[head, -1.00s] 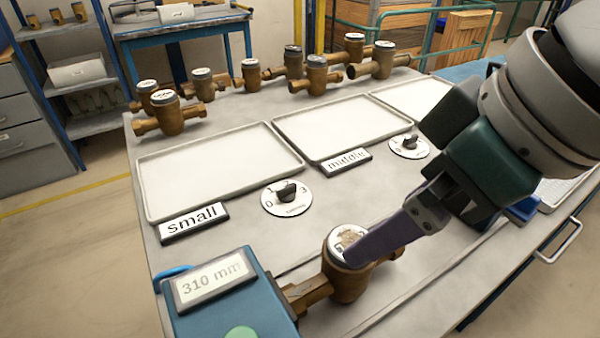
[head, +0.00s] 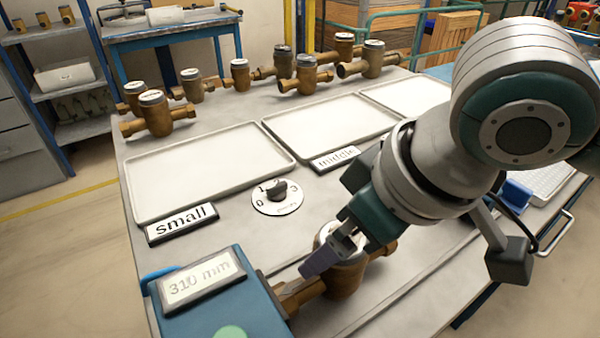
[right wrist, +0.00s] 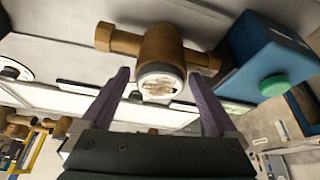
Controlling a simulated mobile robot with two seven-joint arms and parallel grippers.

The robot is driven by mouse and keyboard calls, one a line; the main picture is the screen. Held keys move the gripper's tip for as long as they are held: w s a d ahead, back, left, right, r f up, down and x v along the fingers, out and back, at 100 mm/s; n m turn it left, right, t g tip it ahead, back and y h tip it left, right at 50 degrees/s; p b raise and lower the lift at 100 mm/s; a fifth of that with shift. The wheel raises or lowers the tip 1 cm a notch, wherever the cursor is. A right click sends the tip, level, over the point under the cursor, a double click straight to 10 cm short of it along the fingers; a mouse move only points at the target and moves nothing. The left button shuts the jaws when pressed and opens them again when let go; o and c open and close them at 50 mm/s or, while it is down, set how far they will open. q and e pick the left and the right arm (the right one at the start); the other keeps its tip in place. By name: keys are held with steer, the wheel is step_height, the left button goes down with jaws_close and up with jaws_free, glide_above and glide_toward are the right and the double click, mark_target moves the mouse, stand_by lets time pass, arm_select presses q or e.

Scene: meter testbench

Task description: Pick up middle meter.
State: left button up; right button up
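A brass meter (head: 345,281) with a white round dial lies in the bench beside the blue 310 mm block; its dial is partly hidden by my right gripper (head: 318,262). In the right wrist view the meter (right wrist: 161,50) lies just beyond the fingertips of the right gripper (right wrist: 158,73). The purple fingers are spread, one on each side of the dial, and not closed on it. I cannot tell whether they touch it. The tray labelled "middle" (head: 330,120) is empty. My left gripper is not in view.
Several brass meters (head: 155,115) stand along the back of the bench. The "small" tray (head: 205,165) is empty. A dial knob (head: 277,190) sits in front of the trays. The blue block (head: 220,305) stands close left of the bench meter.

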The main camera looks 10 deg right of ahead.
jaws_close()
stand_by(0.6)
steer(key=shift+r, duration=0.1)
